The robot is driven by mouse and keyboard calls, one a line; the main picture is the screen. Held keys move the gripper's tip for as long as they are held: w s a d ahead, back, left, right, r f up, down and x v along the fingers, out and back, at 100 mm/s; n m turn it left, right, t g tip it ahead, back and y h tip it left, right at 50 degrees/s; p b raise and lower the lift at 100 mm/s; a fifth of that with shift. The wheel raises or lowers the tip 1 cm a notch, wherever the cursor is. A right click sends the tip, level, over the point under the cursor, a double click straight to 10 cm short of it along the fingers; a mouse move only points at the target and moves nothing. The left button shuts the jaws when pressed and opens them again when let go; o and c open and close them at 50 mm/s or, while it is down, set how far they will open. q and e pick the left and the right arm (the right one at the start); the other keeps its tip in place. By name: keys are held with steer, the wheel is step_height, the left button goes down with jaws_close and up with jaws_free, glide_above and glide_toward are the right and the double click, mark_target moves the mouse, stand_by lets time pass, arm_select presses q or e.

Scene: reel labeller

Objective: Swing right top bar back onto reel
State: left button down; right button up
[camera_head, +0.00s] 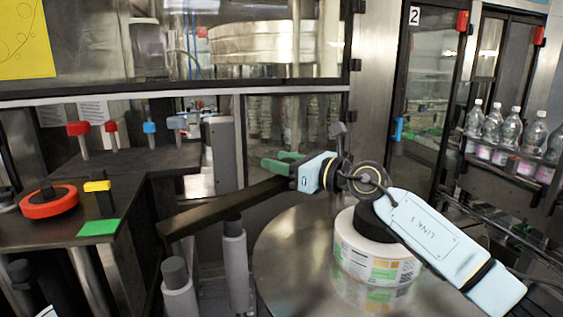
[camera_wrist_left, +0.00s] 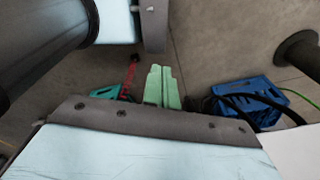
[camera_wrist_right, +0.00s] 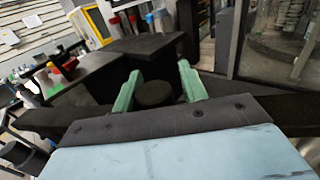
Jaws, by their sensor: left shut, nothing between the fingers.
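The dark top bar (camera_head: 222,208) slants across the middle of the head view, left of the reel (camera_head: 375,260). The white reel with printed labels sits on a round metal table (camera_head: 285,255). My right gripper (camera_head: 280,163) is above the bar's right end. In the right wrist view its green fingers (camera_wrist_right: 158,70) are apart, with a dark round knob or post top (camera_wrist_right: 153,93) in the gap; I cannot tell whether they touch it. The bar also shows there behind the gripper (camera_wrist_right: 40,122). My left gripper (camera_wrist_left: 161,70) is shut and empty, seen only in the left wrist view.
Grey posts with dark caps (camera_head: 234,262) stand below the bar. A dark counter (camera_head: 45,225) at left holds a red ring (camera_head: 49,202) and a yellow-topped button (camera_head: 97,188). Bottles (camera_head: 505,135) line the right. A blue crate (camera_wrist_left: 250,100) lies below my left gripper.

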steer(key=shift+d, duration=0.15)
steer(key=shift+s+d+f, duration=0.1)
steer(key=shift+s+d, duration=0.15)
steer(key=shift+d, duration=0.3)
steer(key=b+v, duration=0.2)
steer(key=v, duration=1)
steer(key=shift+s, duration=0.1)
